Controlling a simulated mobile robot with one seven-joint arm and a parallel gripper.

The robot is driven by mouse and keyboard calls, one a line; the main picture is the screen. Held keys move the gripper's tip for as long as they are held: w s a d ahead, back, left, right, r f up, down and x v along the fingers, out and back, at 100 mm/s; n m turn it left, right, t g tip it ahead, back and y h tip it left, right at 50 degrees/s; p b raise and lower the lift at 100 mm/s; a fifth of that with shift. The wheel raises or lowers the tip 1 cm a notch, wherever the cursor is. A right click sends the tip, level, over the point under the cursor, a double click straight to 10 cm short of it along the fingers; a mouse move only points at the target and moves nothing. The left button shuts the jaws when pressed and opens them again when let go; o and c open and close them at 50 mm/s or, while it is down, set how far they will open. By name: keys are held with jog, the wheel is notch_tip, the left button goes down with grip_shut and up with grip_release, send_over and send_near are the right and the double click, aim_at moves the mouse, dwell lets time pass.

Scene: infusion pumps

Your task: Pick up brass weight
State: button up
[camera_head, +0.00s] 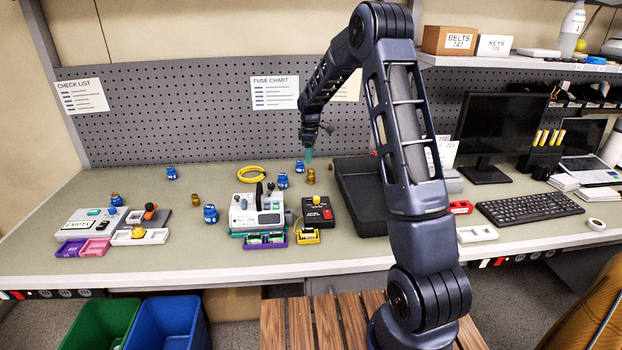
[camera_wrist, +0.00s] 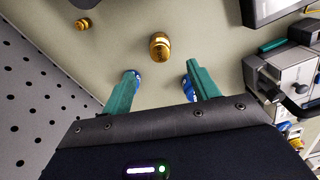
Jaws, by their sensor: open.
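A brass weight (camera_head: 311,177) stands on the workbench, right of two blue weights. It also shows in the wrist view (camera_wrist: 160,46), upright on the bare surface, ahead of and between my two fingers. My gripper (camera_head: 309,155) has teal fingers and is above the bench close to this weight. In the wrist view my gripper (camera_wrist: 164,88) is open, with nothing between the fingers. A smaller-looking brass piece (camera_wrist: 83,24) lies farther off at the upper left of that view. Another brass weight (camera_head: 195,200) stands farther left on the bench.
Blue weights (camera_head: 283,181) (camera_head: 299,167) stand close by; my fingers partly cover blue pieces (camera_wrist: 132,80) in the wrist view. A white pump device (camera_head: 258,213), a yellow ring (camera_head: 252,170) and a black case (camera_head: 352,190) are near. The pegboard (camera_head: 200,120) is behind.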

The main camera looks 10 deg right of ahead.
aim_at(311, 169)
notch_tip(311, 169, down, 10)
jog(key=shift+s+d+f, duration=0.1)
jog(key=shift+d+f, duration=0.05)
jog(key=shift+f, duration=0.05)
grip_shut()
dwell(0.6)
